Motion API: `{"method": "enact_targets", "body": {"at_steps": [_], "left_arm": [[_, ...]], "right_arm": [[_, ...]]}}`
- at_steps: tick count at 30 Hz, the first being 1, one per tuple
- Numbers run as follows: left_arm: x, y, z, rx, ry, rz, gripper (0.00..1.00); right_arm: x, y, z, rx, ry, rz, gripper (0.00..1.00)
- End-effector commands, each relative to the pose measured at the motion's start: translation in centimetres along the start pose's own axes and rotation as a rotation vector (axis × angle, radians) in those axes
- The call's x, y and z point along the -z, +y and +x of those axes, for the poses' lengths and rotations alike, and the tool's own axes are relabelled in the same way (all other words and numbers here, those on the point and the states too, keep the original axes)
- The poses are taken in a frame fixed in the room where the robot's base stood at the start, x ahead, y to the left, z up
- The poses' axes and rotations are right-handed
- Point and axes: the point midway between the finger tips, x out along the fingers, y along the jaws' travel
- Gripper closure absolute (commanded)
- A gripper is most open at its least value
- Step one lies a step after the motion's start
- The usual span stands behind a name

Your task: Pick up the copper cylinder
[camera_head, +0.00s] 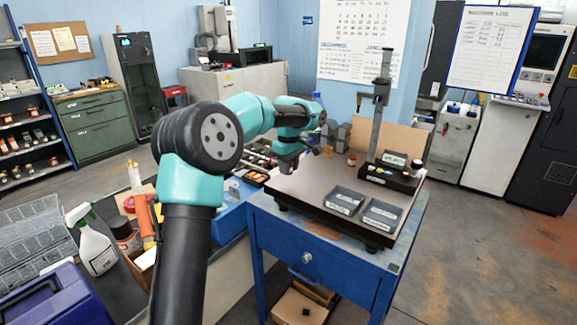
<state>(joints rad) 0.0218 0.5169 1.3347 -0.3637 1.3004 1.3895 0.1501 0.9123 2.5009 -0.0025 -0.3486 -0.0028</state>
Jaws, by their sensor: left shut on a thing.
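My left gripper (288,166) hangs from the teal arm over the left rear part of the grey plate (300,190) on the blue bench. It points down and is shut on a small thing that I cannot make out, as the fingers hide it. A small brass-coloured piece (327,151) stands on the plate to the right of the gripper. A small copper-brown round piece (351,160) stands further right, near the upright stand. I cannot tell for sure which piece is the copper cylinder. My right gripper is not in view.
A tall stand on a black base (392,178) is at the plate's right rear. Two grey labelled trays (345,201) (381,214) sit at its front right. The plate's middle is clear. A spray bottle (93,245) stands on the left bench.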

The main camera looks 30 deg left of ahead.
Motion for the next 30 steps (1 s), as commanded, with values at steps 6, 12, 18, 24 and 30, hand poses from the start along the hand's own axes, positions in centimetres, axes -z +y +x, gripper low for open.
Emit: {"method": "enact_targets", "body": {"at_steps": [6, 12, 18, 24, 30], "left_arm": [[-2.5, -2.5, -0.5, -0.002, 0.001, 0.002, 1.0], [-5.8, -5.6, -0.9, -0.002, 0.001, 0.003, 1.0], [-8.5, -8.2, -1.1, -0.001, 0.0, 0.002, 1.0], [-9.8, -9.4, -1.3, -0.001, 0.0, 0.0, 1.0], [-10.0, -9.5, -1.3, -0.001, 0.0, 0.0, 1.0]], "right_arm": [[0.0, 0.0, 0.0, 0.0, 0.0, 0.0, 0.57], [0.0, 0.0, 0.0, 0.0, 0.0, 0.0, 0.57], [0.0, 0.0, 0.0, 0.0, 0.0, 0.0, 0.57], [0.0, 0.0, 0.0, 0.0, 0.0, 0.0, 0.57], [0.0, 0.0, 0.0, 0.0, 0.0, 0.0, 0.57]]}}
